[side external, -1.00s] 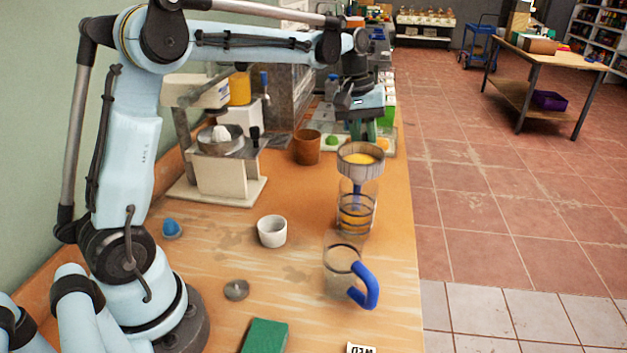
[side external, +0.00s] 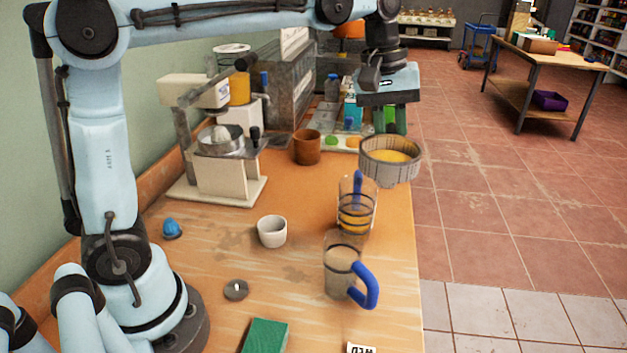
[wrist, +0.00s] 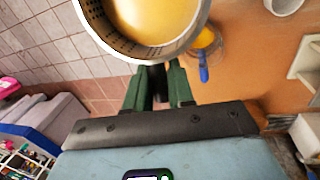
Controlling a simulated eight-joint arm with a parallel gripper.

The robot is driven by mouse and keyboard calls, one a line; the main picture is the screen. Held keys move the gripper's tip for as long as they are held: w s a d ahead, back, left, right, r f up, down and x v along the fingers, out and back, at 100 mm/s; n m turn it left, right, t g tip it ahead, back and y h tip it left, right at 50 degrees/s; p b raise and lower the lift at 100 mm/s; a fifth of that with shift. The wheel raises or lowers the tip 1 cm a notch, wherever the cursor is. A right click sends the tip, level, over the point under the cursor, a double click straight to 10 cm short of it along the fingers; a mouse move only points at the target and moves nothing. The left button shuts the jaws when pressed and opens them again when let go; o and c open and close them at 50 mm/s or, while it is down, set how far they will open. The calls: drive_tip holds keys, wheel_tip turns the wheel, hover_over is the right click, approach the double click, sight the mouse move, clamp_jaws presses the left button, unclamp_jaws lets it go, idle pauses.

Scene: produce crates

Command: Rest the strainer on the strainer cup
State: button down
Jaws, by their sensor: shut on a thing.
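The strainer (side external: 391,172) is a grey round bowl with yellow contents. It hangs in the air near the table's right edge, up and right of the banded cup. My gripper (side external: 392,128) has green fingers and is shut on the strainer's rim. In the wrist view my gripper (wrist: 160,75) meets the wall of the strainer (wrist: 180,42). A clear cup with dark bands, a blue handle and orange contents (side external: 356,212) stands upright on the table. A second clear cup (side external: 340,280) with a blue handle stands nearer the camera. I cannot tell which one is the strainer cup.
A white cup (side external: 272,232) and a brown pot (side external: 307,147) stand left of the clear cups. A cream juicer machine (side external: 222,175) stands at the left. A metal disc (side external: 236,289) and a green block (side external: 265,337) lie in front. Tiled floor lies beyond the right edge.

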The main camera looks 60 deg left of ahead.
drive_tip(key=s+a+f+n, duration=0.5)
drive_tip(key=s+a+f, duration=0.7)
drive_tip(key=s, duration=0.3)
drive_tip(key=s+a+n+y, duration=0.2)
drive_tip(key=s+a+n, duration=0.1)
drive_tip(key=a+n, duration=0.5)
drive_tip(key=shift+m+t, duration=0.4)
drive_tip(key=shift+m, duration=0.1)
drive_tip(key=shift+w+a+f, duration=0.1)
drive_tip(key=shift+a+f, duration=0.1)
drive_tip(key=shift+f, duration=0.9)
drive_tip(key=shift+a+f, duration=0.15)
drive_tip(key=shift+f, duration=0.9)
drive_tip(key=shift+w+a+f, duration=0.1)
drive_tip(key=shift+a+f, duration=0.1)
drive_tip(key=shift+f, duration=0.9)
drive_tip(key=shift+f, duration=0.55)
drive_tip(key=c, duration=0.9)
unclamp_jaws()
